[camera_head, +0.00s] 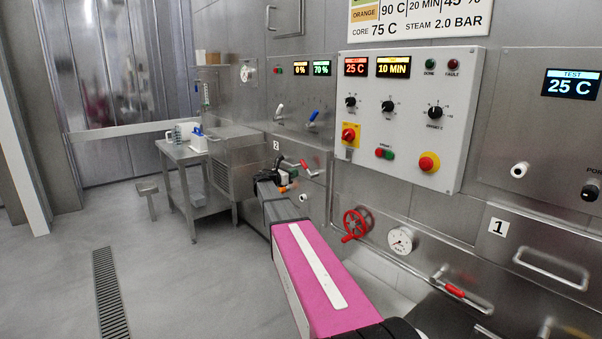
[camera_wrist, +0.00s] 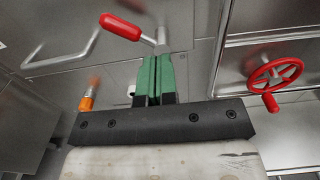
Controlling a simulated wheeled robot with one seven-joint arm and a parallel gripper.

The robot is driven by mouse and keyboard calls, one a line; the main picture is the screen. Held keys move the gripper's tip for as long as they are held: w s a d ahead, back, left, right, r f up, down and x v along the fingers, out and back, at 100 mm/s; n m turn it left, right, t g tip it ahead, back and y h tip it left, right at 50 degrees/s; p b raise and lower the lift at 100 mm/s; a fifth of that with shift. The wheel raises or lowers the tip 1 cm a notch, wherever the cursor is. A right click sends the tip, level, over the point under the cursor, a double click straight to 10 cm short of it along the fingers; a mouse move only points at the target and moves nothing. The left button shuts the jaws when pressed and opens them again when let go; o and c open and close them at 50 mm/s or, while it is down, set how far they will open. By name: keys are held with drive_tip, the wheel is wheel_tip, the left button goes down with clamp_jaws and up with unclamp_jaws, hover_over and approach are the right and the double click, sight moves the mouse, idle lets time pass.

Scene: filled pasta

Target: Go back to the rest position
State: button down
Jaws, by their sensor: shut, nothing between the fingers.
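My gripper (camera_wrist: 159,62) shows in the wrist view with its two green fingers closed together and nothing between them. In the head view my gripper (camera_head: 288,177) is at the end of my pink arm, in front of the steel machine front marked 2. A red-handled lever (camera_wrist: 121,26) is just beyond the fingertips in the wrist view. Its metal pivot lies in line with the fingertips, and I cannot tell whether they touch it. The same lever (camera_head: 307,169) shows beside my gripper in the head view.
A red handwheel (camera_head: 356,224) and a gauge (camera_head: 401,240) stick out right of my arm. The wheel (camera_wrist: 276,75) is also right in the wrist view. A white control panel (camera_head: 408,118) hangs above. A steel table (camera_head: 178,150) stands behind left.

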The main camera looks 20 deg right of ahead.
drive_tip(key=s+a+f+m+g+y, duration=0.2)
drive_tip(key=s+a+f+m+y, duration=0.25)
drive_tip(key=s+f, duration=0.55)
drive_tip(key=s+a+f+m+g+y, duration=0.1)
drive_tip(key=s+a+f+m+y, duration=0.4)
drive_tip(key=s+f, duration=0.5)
drive_tip(key=s+a+f+m+g+y, duration=0.1)
drive_tip(key=s+a+f+m+y, duration=0.2)
drive_tip(key=s+a+m, duration=0.3)
drive_tip(key=s+a+f+m+g+y, duration=0.1)
drive_tip(key=s+a+f+m+y, duration=0.2)
drive_tip(key=s, duration=1.2)
drive_tip(key=a+m+y, duration=0.1)
drive_tip(key=a+m, duration=0.2)
drive_tip(key=a, duration=0.1)
drive_tip(key=shift+s+a+f+g+y, duration=0.3)
drive_tip(key=shift+s+a+f+y, duration=0.05)
drive_tip(key=shift+s+f, duration=0.05)
